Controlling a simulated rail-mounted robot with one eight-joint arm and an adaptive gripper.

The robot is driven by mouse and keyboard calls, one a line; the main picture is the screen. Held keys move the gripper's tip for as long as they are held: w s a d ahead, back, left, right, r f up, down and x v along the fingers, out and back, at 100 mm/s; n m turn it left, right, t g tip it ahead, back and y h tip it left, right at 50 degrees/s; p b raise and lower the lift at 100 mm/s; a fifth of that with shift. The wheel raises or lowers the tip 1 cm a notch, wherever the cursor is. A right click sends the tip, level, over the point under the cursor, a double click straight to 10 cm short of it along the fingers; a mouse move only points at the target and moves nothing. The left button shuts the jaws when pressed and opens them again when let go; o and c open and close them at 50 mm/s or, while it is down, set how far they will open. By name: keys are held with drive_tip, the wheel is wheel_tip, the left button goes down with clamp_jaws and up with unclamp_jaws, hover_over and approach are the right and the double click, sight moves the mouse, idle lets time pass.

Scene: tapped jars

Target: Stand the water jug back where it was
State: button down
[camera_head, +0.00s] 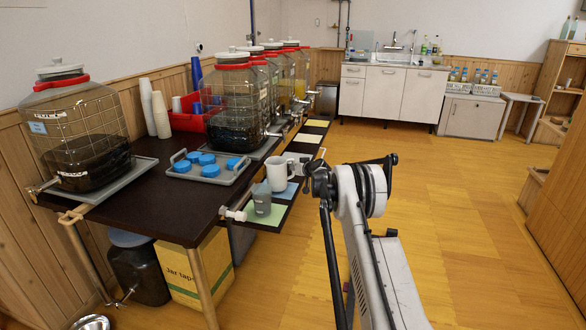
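No thing in view is clearly marked as the water jug. A white mug-like vessel with a handle (278,174) stands upright on the low shelf beside the dark table. A grey cup (262,200) stands on a green mat in front of it. A pale grey-white shape (298,163) lies just right of the white vessel, next to my gripper; I cannot tell what it is. My gripper (314,178) is dark and sits at the shelf's right edge, right of the white vessel. Its fingers are too small and overlapped to read, so any hold is unclear.
Large tapped jars (77,130) line the dark table (160,212). A tray of blue lids (238,178), stacked cups (160,114) and a red bin (186,118) stand among them. Coloured mats (307,138) lie along the shelf. The floor (450,210) to the right is clear.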

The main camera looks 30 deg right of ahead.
drive_tip(key=shift+f+b, duration=0.45)
drive_tip(key=shift+f, duration=0.2)
idle(0.8)
drive_tip(key=c, duration=2.5)
unclamp_jaws()
drive_tip(key=o, duration=0.7)
drive_tip(key=shift+c, duration=0.2)
drive_tip(key=shift+s, duration=0.1)
drive_tip(key=v, duration=0.7)
drive_tip(key=shift+s+r+p, duration=0.2)
drive_tip(key=shift+s+p, duration=0.15)
drive_tip(key=shift+p, duration=0.05)
drive_tip(key=shift+s, duration=0.1)
drive_tip(key=v, duration=1.2)
